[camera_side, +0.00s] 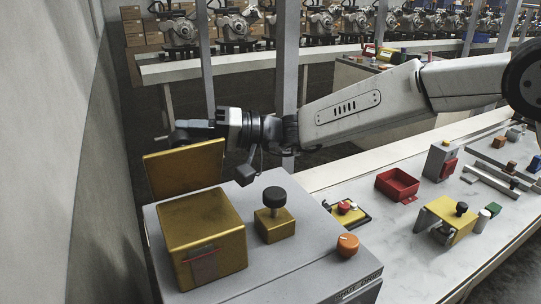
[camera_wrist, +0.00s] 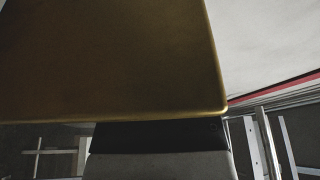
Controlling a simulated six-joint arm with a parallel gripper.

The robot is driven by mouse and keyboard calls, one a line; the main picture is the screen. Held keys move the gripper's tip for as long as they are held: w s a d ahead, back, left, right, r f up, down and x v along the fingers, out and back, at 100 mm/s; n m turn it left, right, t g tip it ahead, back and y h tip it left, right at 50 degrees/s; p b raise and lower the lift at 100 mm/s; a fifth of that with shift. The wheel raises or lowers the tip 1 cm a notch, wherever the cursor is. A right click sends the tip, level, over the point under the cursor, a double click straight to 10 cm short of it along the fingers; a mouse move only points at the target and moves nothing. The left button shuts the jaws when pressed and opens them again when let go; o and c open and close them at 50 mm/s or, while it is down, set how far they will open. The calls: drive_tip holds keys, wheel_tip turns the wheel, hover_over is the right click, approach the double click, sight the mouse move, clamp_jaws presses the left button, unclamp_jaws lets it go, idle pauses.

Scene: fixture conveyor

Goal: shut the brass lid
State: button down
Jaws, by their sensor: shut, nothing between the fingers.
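The brass lid (camera_side: 184,168) stands open, roughly upright, at the rear edge of the brass box (camera_side: 215,240) on a grey cabinet. The box has a grey latch plate with a red strip on its front. My gripper (camera_side: 178,137) is shut and empty, at the lid's top edge, on its far side. The lid hides part of it, and I cannot tell whether they touch. In the wrist view the lid (camera_wrist: 110,60) fills the upper left, close to the camera, and covers the fingertips.
A brass block with a black knob (camera_side: 273,215) and an orange dial (camera_side: 347,244) stand right of the box on the cabinet (camera_side: 300,262). A red tray (camera_side: 397,184) and other fixtures sit on the bench further right. A wall rises at the left.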

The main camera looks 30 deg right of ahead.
sight(199, 159)
drive_tip(key=s+n, duration=0.2)
drive_tip(key=s+n+g+y, duration=0.1)
drive_tip(key=s+n, duration=0.1)
drive_tip(key=shift+s+f+n+y, duration=0.1)
drive_tip(key=shift+f+n+y, duration=0.05)
drive_tip(key=shift+n+y, duration=0.2)
drive_tip(key=s, duration=0.1)
drive_tip(key=s+f+n, duration=0.1)
drive_tip(key=s+f+n+g, duration=0.1)
drive_tip(key=shift+s+y, duration=0.25)
drive_tip(key=shift+s, duration=0.15)
drive_tip(key=s+f+n, duration=0.1)
drive_tip(key=n, duration=0.1)
drive_tip(key=s+f+n+g, duration=0.1)
drive_tip(key=n, duration=0.1)
drive_tip(key=shift+y, duration=0.3)
drive_tip(key=shift+s+f, duration=0.35)
drive_tip(key=shift+f, duration=0.15)
drive_tip(key=shift+r, duration=0.1)
drive_tip(key=shift+r, duration=0.4)
drive_tip(key=d, duration=0.9)
drive_tip(key=shift+d+f, duration=0.15)
drive_tip(key=shift+d, duration=0.1)
